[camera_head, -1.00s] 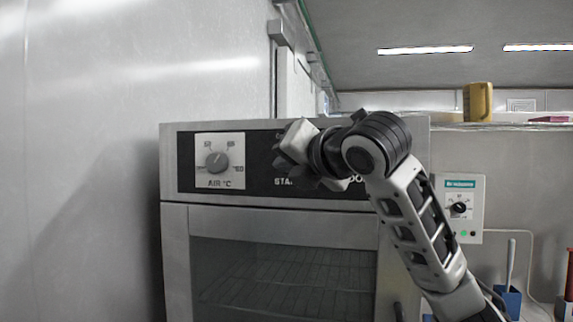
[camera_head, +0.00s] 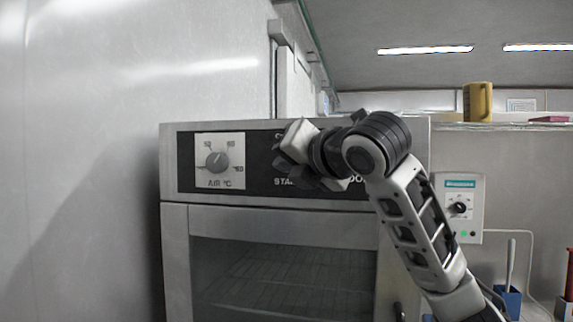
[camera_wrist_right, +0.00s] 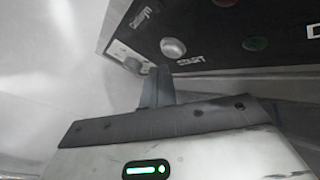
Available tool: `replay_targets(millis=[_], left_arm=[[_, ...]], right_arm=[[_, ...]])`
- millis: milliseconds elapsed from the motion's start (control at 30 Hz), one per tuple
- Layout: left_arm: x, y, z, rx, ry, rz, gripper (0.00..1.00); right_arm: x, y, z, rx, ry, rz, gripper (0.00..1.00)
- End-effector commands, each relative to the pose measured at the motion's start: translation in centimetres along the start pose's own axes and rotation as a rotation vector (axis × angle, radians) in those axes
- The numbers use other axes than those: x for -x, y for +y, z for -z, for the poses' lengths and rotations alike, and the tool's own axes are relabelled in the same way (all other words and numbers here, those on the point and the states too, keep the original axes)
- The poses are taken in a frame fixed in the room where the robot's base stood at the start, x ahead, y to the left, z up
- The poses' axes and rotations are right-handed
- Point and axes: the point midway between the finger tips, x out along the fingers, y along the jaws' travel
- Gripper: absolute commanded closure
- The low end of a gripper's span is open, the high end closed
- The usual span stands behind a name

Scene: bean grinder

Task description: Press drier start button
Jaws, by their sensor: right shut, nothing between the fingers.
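The drier is a grey metal cabinet (camera_head: 285,228) with a black control panel (camera_head: 258,150) along its top. In the right wrist view the panel shows a round silver button (camera_wrist_right: 173,48) beside the START label (camera_wrist_right: 190,62). My right gripper (camera_head: 284,160) is in front of the panel and hides the buttons in the head view. In the right wrist view its shut, empty fingers (camera_wrist_right: 160,72) point at the panel, with the tips just below the silver button in the picture. I cannot tell whether they touch it. My left gripper is not in view.
A temperature dial (camera_head: 217,161) is at the panel's left. A wall stands close on the left.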

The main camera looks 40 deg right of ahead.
Motion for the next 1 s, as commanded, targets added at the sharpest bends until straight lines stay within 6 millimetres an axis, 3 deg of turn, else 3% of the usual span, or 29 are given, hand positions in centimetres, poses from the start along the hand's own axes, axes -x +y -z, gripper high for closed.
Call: replay_targets(millis=[1000], left_arm=[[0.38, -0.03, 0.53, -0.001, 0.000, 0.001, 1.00]], right_arm=[[-0.71, -0.52, -0.52, 0.000, 0.000, 0.000, 1.00]])
